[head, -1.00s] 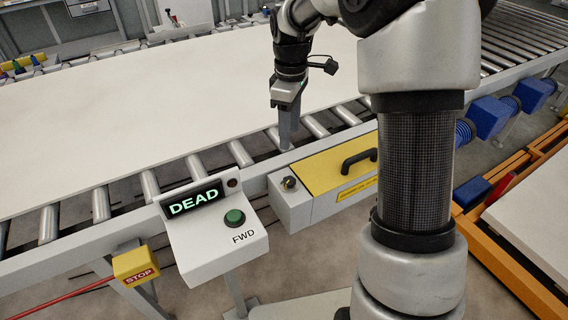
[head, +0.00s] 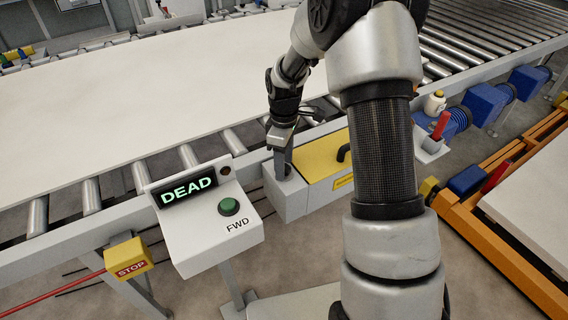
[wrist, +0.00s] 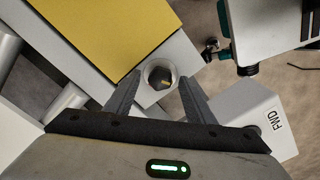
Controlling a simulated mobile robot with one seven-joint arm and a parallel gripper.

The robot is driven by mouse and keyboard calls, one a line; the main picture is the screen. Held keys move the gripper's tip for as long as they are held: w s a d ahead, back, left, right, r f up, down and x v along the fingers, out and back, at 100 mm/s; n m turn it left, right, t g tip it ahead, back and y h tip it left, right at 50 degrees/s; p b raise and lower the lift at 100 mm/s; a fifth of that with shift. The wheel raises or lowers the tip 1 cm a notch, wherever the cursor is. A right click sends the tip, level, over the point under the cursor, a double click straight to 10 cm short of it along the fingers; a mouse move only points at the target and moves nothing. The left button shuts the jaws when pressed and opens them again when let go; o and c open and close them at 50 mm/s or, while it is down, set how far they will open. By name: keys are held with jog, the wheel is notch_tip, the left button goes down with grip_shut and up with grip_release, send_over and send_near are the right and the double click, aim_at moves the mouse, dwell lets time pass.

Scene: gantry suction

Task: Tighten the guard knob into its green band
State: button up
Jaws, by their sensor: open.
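The guard knob (wrist: 160,76) shows in the wrist view as a round grey ring with a dark centre and a small yellowish mark. It sits on the pale end of the guard box (head: 288,203), beside the yellow cover (head: 326,160). My gripper (wrist: 158,82) is open, with one finger on each side of the knob. I cannot tell whether the fingers touch it. In the head view my gripper (head: 283,172) points down at the box end and hides the knob. No green band can be made out.
A control box with a green FWD button (head: 229,206) and a DEAD display (head: 188,190) stands just left of the guard box. A yellow STOP box (head: 129,259) is further left. A large pale sheet (head: 120,95) lies on the conveyor rollers behind.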

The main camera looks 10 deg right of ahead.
jog(key=shift+c, duration=0.2)
jog(key=c, duration=1)
jog(key=shift+m, duration=0.3)
jog(key=m, duration=0.3)
jog(key=shift+m, duration=0.3)
jog(key=m+p, duration=0.1)
jog(key=m, duration=0.3)
jog(key=shift+m, duration=0.3)
jog(key=o, duration=1)
